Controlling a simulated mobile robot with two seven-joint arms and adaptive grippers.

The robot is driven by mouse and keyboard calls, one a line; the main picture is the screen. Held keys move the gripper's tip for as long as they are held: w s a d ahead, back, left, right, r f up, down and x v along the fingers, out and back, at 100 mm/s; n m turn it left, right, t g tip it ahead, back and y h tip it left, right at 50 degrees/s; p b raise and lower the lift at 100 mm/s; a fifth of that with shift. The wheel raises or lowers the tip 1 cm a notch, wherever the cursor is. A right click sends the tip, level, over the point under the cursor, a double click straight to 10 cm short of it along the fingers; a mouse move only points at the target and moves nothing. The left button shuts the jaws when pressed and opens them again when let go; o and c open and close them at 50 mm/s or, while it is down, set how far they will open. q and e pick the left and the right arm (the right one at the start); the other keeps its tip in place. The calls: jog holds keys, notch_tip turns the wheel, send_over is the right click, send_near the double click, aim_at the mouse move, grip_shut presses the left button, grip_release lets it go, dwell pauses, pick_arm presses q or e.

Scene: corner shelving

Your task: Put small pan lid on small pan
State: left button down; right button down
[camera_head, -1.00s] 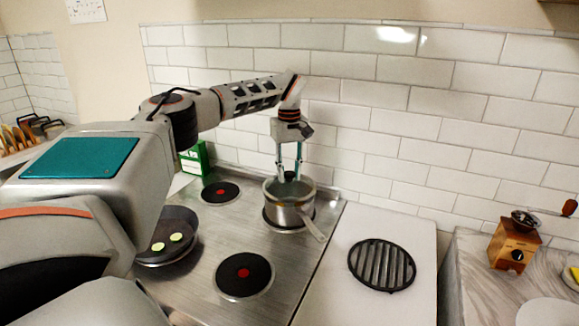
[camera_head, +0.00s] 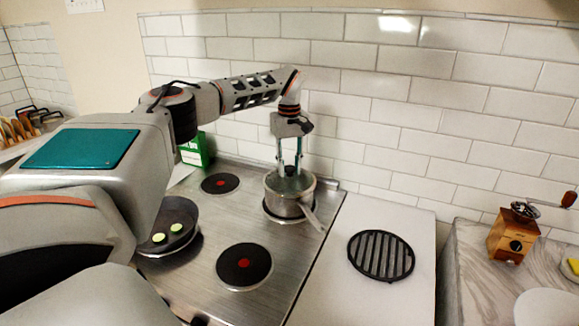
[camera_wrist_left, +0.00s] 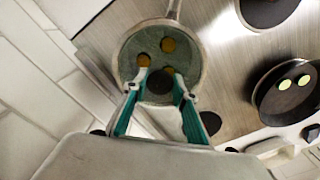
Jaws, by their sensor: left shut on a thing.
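The small pan (camera_head: 287,206) is a steel pot on the back right burner, its handle pointing to the front right. The small pan lid (camera_head: 276,183) is a greenish see-through disc with a dark knob, lying level at the pan's rim. In the left wrist view the lid (camera_wrist_left: 130,60) covers the pan's round opening, and several yellow-brown pieces show through it. My left gripper (camera_head: 290,170) points down over the pan and is shut on the lid's knob; it also shows in the left wrist view (camera_wrist_left: 160,83). Whether the lid rests fully on the rim is hard to tell. My right gripper is out of view.
A dark frying pan (camera_head: 182,243) with green slices sits on the front left burner. The front right burner (camera_head: 244,266) is bare. A green box (camera_head: 194,150) stands behind the hob near the tiled wall. A black grill trivet (camera_head: 381,256) and wooden grinder (camera_head: 511,240) are to the right.

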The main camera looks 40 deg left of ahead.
pick_arm(q)
jog(key=c, duration=1.5)
grip_release()
notch_tip(320, 180, up, 12)
jog(key=shift+r, duration=0.1)
